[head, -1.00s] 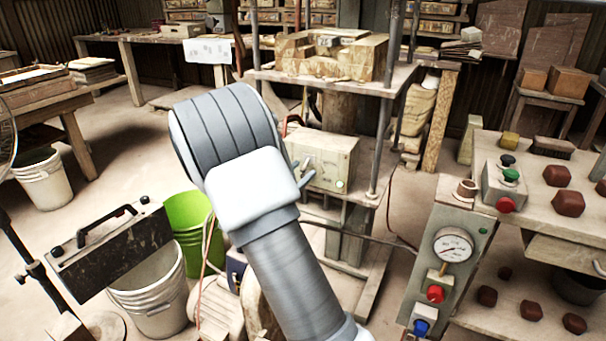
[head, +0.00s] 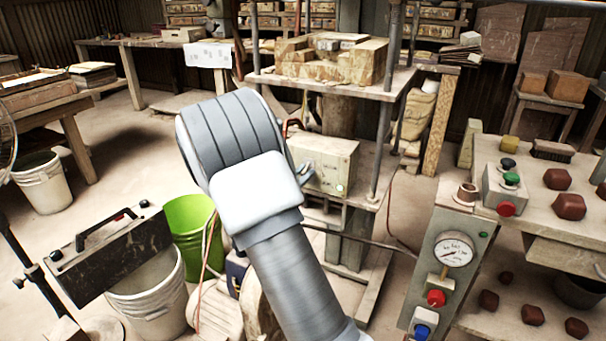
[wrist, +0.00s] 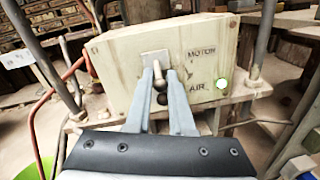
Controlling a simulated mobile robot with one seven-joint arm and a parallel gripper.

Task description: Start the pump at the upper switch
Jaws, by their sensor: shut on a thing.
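A pale, scuffed control box (wrist: 115,75) fills the middle of the wrist view, with the words MOTOR (wrist: 201,54) above and AIR (wrist: 200,87) below. Beside MOTOR, a metal toggle lever (wrist: 158,76) stands out from a light plate. My gripper (wrist: 160,80) is shut on this lever, one finger on each side. A dark round knob or lever end (wrist: 162,99) shows just below it between the fingers, partly hidden. In the head view, the box (head: 335,160) is partly behind my arm.
Metal posts of the press stand around the box, with a red hose (wrist: 42,115) to its left. A gauge panel (head: 440,275) with red and blue buttons stands at the right. A green bucket (head: 185,225) and white buckets are at the left.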

